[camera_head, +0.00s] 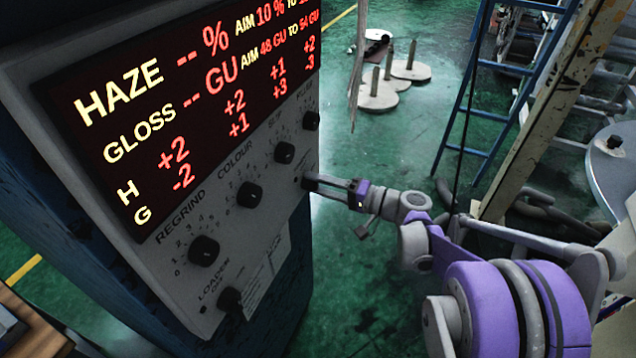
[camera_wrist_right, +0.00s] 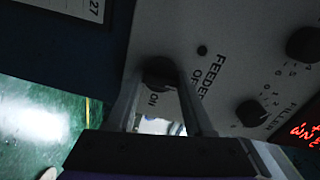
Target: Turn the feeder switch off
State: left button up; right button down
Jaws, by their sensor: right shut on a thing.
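The feeder switch (camera_wrist_right: 160,71) is a dark round knob on the grey control panel (camera_wrist_right: 225,55) in the right wrist view. Its FEEDER, OFF and ON lettering shows beside it, but its exact pointer angle is too dark to read. My right gripper (camera_wrist_right: 160,82) is shut on this knob, one finger on each side. In the head view my right gripper (camera_head: 309,182) reaches the panel's right edge from the right, and its fingertips and the feeder switch are hard to make out there. My left gripper is not in view.
The panel also carries the loader switch (camera_head: 231,301), the regrind knob (camera_head: 204,250), the colour knob (camera_head: 250,194) and further knobs. A lit display (camera_head: 190,95) sits above them. A blue ladder (camera_head: 462,110) stands behind my right arm. Green floor (camera_head: 350,300) is open right of the cabinet.

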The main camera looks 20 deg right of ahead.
jog(key=shift+r, duration=0.15)
jog(key=shift+c, duration=1.7)
grip_release()
jog(key=v, duration=1)
jog(key=shift+s+d, duration=0.2)
jog(key=shift+s, duration=0.15)
